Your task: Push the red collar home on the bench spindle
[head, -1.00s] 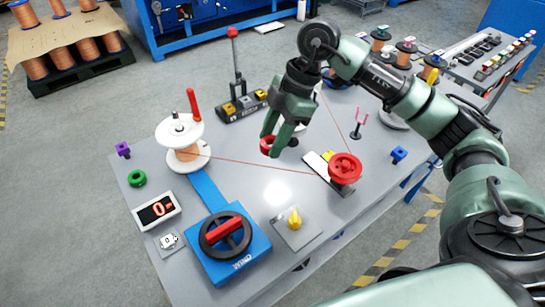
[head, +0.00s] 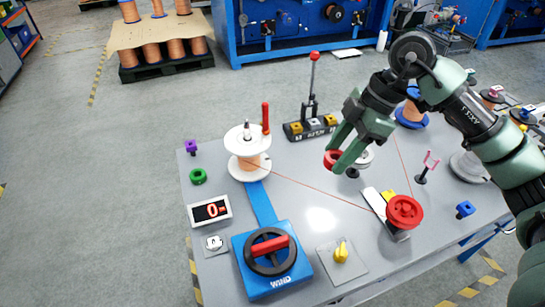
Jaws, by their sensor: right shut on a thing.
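My right gripper (head: 344,153) is shut on a red ring-shaped collar (head: 331,159), which shows at its fingertips. The fingers hide part of it. The gripper is over the middle of the bench. To its left stands a white-flanged spool of copper wire on the bench spindle (head: 247,130), whose tip shows above the top flange with no collar seen on it. A red lever (head: 265,118) stands upright beside the tip. The held collar is apart from the spindle. My left gripper is out of view.
A thin wire (head: 310,187) runs from the spool to a red pulley wheel (head: 404,212). A tall red-knobbed lever (head: 314,80) stands behind. A blue winder (head: 272,262), a display (head: 210,210), a yellow knob (head: 341,252) and a green ring (head: 198,176) lie around the front and left.

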